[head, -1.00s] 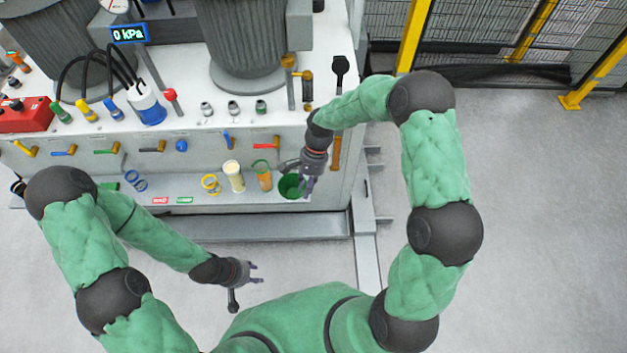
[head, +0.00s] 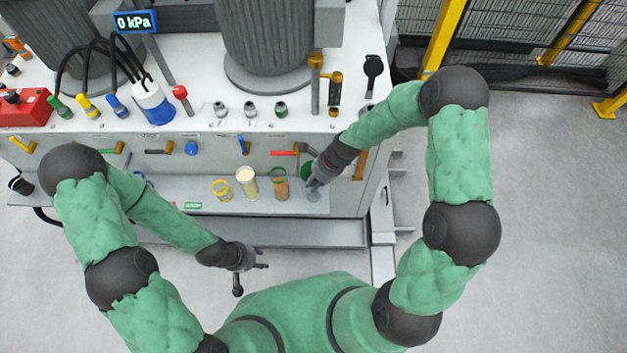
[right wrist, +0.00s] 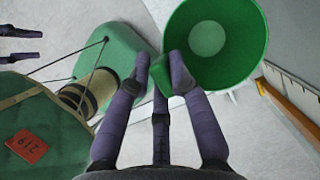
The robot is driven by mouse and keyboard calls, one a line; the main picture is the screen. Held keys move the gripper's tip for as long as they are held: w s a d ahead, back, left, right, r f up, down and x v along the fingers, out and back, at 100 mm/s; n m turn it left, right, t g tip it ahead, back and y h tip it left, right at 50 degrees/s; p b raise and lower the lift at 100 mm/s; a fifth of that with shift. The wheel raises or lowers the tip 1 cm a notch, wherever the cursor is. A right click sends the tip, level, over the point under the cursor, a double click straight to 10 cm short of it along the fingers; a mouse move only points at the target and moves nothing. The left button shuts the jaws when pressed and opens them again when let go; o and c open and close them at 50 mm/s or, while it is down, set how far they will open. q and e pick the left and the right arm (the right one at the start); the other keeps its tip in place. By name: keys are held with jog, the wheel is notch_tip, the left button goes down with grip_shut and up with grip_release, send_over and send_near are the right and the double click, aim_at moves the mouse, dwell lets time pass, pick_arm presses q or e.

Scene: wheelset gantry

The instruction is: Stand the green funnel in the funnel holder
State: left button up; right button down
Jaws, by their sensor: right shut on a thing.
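The green funnel (head: 306,170) shows in the head view at the right end of the shelf, partly hidden by my right gripper (head: 315,184). In the right wrist view the funnel (right wrist: 232,45) shows its wide mouth. My left gripper (head: 262,258) is open and empty, in front of the bench and away from the shelf.
On the shelf stand a yellow ring piece (head: 222,188), a cream-filled cylinder (head: 246,182) and an orange cylinder (head: 280,185) left of the funnel. Valve handles, one red (head: 284,153), stick out of the panel above. The floor at the right is clear.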

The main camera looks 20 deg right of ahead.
dwell(0.3)
notch_tip(320, 180, down, 8)
jog(key=b, duration=0.4)
jog(key=shift+f, duration=0.25)
dwell(0.4)
jog(key=c, duration=1.1)
grip_release()
jog(key=shift+o, duration=0.2)
jog(key=v, duration=1.2)
